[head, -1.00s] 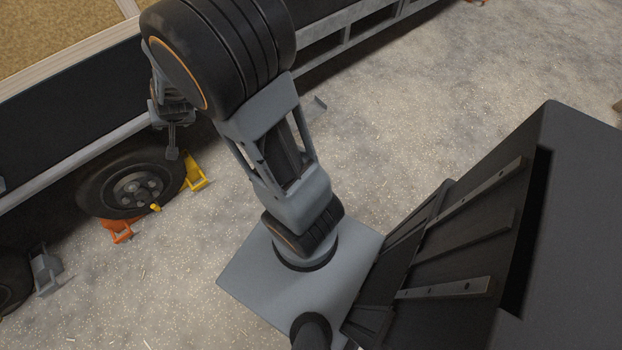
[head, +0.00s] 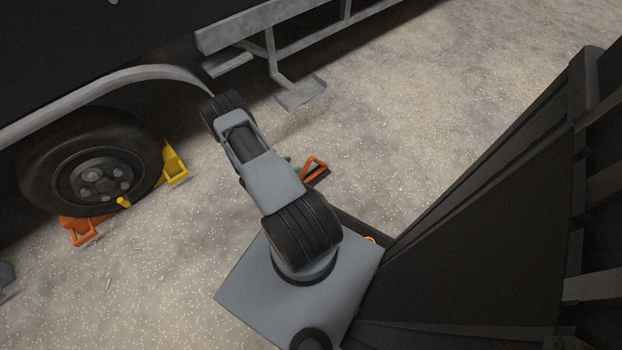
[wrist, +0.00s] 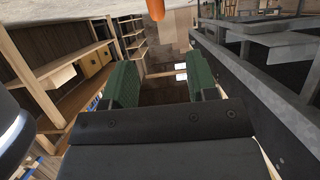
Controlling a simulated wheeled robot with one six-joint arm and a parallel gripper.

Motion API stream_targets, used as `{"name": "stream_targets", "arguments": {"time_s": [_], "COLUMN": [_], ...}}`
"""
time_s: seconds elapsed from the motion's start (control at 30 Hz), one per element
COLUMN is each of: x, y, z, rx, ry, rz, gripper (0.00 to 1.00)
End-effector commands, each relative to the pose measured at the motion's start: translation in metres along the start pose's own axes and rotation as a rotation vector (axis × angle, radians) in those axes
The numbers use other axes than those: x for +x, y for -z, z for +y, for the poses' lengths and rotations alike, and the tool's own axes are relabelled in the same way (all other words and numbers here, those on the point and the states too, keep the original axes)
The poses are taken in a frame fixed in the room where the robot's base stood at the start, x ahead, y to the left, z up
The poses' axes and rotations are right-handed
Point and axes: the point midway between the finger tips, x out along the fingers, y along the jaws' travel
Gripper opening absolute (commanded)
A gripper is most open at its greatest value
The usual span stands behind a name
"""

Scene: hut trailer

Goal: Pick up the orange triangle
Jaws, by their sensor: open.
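An orange triangular frame with a dark base (head: 314,167) shows just right of my forearm in the head view, low near the floor. A green finger of my gripper (head: 289,160) shows beside it, apart or touching I cannot tell; my arm hides most of the gripper. In the wrist view the two green fingers of my gripper (wrist: 160,78) stand apart with nothing seen between them. An orange tapered piece (wrist: 155,9) is cut off at the top edge of the wrist view, beyond the fingers; whether it is the same thing I cannot tell.
A trailer wheel (head: 95,170) stands at the left, with an orange chock (head: 80,230) and a yellow chock (head: 175,162) against it. A grey metal step (head: 300,93) juts from the trailer. Speckled floor lies open at upper right. Wooden shelves (wrist: 85,65) show in the wrist view.

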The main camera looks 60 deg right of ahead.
Motion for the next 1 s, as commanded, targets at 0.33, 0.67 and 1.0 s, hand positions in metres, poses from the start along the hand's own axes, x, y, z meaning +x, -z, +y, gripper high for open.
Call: {"name": "stream_targets", "arguments": {"time_s": [0.33, 0.67, 1.0], "x": [0.062, 0.084, 0.125], "y": [-0.003, -0.003, -0.002], "z": [0.003, 0.003, 0.002], "rx": [0.001, 0.0, 0.0], "ry": [-0.01, -0.007, -0.007], "rz": [0.008, 0.007, 0.007], "gripper": [0.53, 0.53, 0.53]}}
